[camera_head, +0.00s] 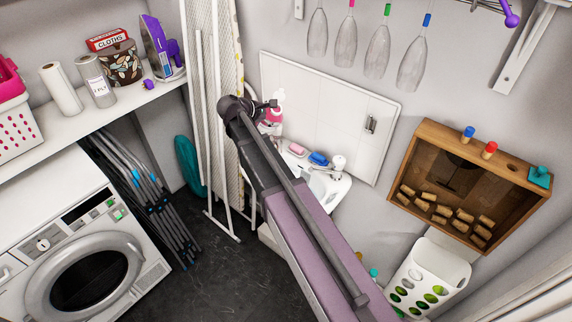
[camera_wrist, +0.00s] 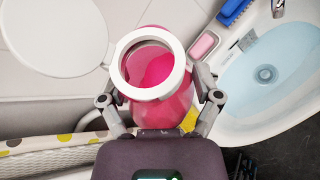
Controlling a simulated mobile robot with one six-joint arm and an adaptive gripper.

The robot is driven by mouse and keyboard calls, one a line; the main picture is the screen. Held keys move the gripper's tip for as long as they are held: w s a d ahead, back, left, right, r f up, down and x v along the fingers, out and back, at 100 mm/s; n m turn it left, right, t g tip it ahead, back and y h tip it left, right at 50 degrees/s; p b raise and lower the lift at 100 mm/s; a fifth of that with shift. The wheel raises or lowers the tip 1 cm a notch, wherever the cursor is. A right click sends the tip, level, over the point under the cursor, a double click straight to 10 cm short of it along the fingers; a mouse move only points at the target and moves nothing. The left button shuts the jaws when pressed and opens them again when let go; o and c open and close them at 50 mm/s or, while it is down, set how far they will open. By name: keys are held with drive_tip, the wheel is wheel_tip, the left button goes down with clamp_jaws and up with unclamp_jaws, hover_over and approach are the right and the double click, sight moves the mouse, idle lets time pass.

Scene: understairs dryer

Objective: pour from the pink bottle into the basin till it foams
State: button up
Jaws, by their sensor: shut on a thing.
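The pink bottle (camera_wrist: 182,107) is between the fingers of my gripper (camera_wrist: 160,95) in the wrist view. Its white-rimmed mouth is open, the round white cap is flipped back to the left, and pink shows inside. In the head view the bottle (camera_head: 271,117) shows partly behind my gripper (camera_head: 262,104), near the white wall panel. The basin (camera_wrist: 262,85) is to the right of the bottle in the wrist view and holds clear bluish water with no foam visible. In the head view the basin (camera_head: 337,190) is partly hidden by my arm.
A pink soap (camera_wrist: 204,45) and a blue brush (camera_wrist: 233,10) lie on the basin's rim, beside the tap (camera_head: 337,164). An ironing board (camera_head: 225,60) stands left of my gripper. A wooden box of corks (camera_head: 420,150) hangs at right. Dark floor is open by the washer (camera_head: 85,270).

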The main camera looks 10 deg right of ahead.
drive_tip(key=shift+s+d+r, duration=0.1)
drive_tip(key=shift+s, duration=0.15)
drive_tip(key=shift+f+m+t+b, duration=0.4)
drive_tip(key=shift+m+t+b, duration=0.1)
drive_tip(key=shift+b, duration=0.1)
drive_tip(key=shift+w+f+m+t+b, duration=0.1)
drive_tip(key=shift+f+m+t+b, duration=0.35)
drive_tip(key=shift+m+t+b, duration=0.35)
idle(1.6)
drive_tip(key=shift+f+m+t+b, duration=0.5)
drive_tip(key=shift+f+b, duration=1.45)
drive_tip(key=shift+b, duration=0.4)
drive_tip(key=shift+c, duration=0.2)
drive_tip(key=shift+f+m+t+b, duration=0.4)
drive_tip(key=shift+f+b, duration=0.6)
drive_tip(key=shift+b, duration=0.5)
idle(0.7)
